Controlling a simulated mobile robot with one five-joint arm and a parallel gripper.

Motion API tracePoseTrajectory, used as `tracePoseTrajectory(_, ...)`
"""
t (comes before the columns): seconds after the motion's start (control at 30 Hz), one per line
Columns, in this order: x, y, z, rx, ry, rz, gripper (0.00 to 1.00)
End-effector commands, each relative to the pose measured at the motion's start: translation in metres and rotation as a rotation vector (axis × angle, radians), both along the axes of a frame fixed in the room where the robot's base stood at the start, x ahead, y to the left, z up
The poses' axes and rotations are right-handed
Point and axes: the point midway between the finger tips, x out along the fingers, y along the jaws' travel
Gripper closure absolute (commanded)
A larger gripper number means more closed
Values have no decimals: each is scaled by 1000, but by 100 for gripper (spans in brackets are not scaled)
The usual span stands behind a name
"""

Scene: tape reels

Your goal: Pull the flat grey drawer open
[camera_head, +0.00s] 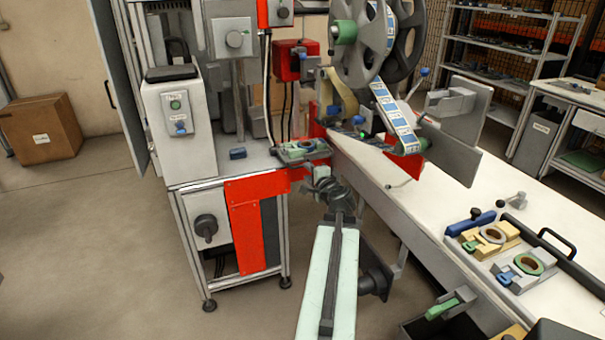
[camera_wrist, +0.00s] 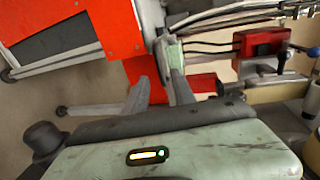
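A pale green part shows beyond the fingertips.
The machine cabinet with a red panel (camera_head: 247,225) stands left of my arm. The white bench (camera_head: 440,190) carries fixtures (camera_head: 490,240) and a black handle. Tape reels (camera_head: 365,45) hang above. Open floor (camera_head: 90,250) lies at the left.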

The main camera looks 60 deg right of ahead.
Motion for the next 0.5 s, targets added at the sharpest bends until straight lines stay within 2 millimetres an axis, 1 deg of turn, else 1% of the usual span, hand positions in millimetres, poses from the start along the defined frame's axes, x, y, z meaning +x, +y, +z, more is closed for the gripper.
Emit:
tracePoseTrajectory(0.17, 16, -13, -5, 0, 3, 2, 69)
tracePoseTrajectory(0.4, 52, -39, -15, -1, 3, 4, 69)
tracePoseTrajectory(0.5, 60, -44, -17, -1, 3, 3, 69)
